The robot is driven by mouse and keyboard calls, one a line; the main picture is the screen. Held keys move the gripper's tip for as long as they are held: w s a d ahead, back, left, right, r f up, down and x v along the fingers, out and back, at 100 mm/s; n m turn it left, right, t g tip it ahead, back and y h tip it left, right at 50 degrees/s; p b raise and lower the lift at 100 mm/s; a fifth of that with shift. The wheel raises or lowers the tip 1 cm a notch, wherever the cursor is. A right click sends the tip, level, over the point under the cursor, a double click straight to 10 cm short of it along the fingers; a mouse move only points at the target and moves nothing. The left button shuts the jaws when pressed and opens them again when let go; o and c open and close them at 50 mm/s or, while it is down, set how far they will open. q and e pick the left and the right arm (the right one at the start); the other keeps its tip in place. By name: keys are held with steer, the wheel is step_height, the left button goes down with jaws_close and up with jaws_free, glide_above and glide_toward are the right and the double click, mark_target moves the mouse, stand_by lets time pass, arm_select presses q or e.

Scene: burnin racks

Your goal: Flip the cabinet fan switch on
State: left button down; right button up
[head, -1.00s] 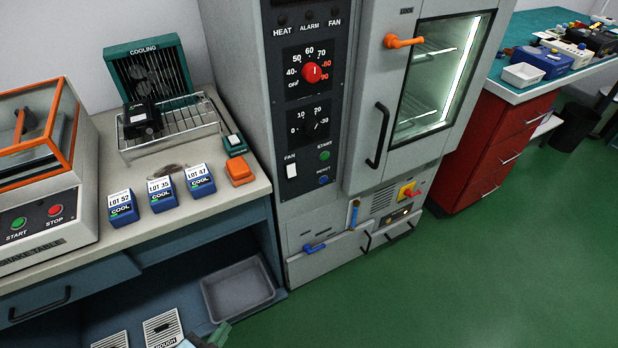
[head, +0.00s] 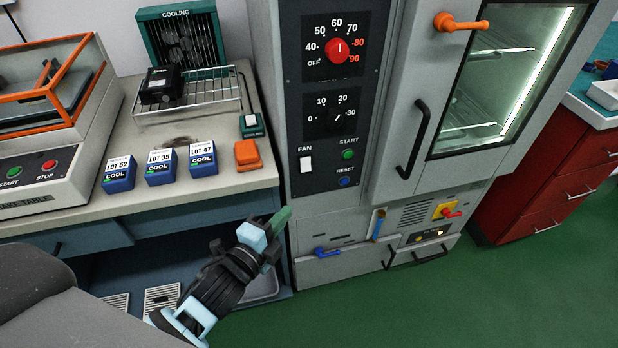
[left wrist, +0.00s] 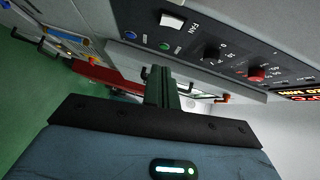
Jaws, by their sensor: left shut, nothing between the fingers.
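The white fan switch (head: 306,164) sits under the word FAN on the cabinet's dark control panel (head: 325,183). It also shows in the left wrist view (left wrist: 172,21), near the top. My left gripper (head: 282,217) is shut and empty, with green fingertips, below and left of the switch and apart from it. In the left wrist view the fingers (left wrist: 161,90) point toward the cabinet front, below the switch in the picture. The switch's exact tilt is too small to tell. My right gripper is not in view.
A red dial (head: 337,50), a black timer knob (head: 334,119), a green START button (head: 348,154) and a blue RESET button (head: 344,181) share the panel. The door handle (head: 412,140) juts out to the right.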

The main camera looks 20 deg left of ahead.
arm_select(q)
steer(key=shift+a, duration=0.1)
glide_toward(311, 169)
steer(key=w+d, duration=0.2)
steer(key=d, duration=0.1)
steer(key=shift+w+a+f, duration=0.1)
steer(key=shift+w+a, duration=0.4)
steer(key=shift+w, duration=0.4)
steer(key=shift+w+a+f, duration=0.15)
steer(key=shift+w+a, duration=0.35)
steer(key=shift+w, duration=0.4)
